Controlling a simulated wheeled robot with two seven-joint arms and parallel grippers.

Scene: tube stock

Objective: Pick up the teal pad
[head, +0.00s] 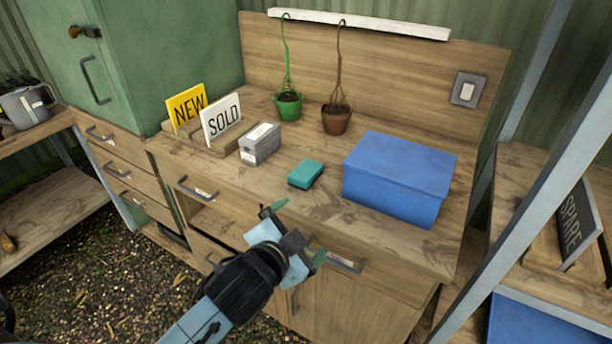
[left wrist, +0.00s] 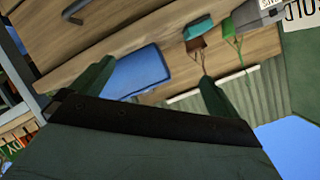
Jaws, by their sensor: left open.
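The teal pad (head: 306,173) lies flat on the wooden worktop, between a grey box and a blue box. It also shows near the top of the left wrist view (left wrist: 198,28). My left gripper (head: 297,233) is open and empty, in front of the worktop's front edge and nearer to me than the pad. Its two green fingers (left wrist: 156,72) stand wide apart in the left wrist view, with no pad between them. My right gripper is not in view.
The blue box (head: 398,178) stands right of the pad and the grey box (head: 260,144) left of it. Two hanging pots, green (head: 288,105) and brown (head: 336,120), stand behind. NEW (head: 186,105) and SOLD (head: 222,120) signs stand at left. The worktop in front of the pad is clear.

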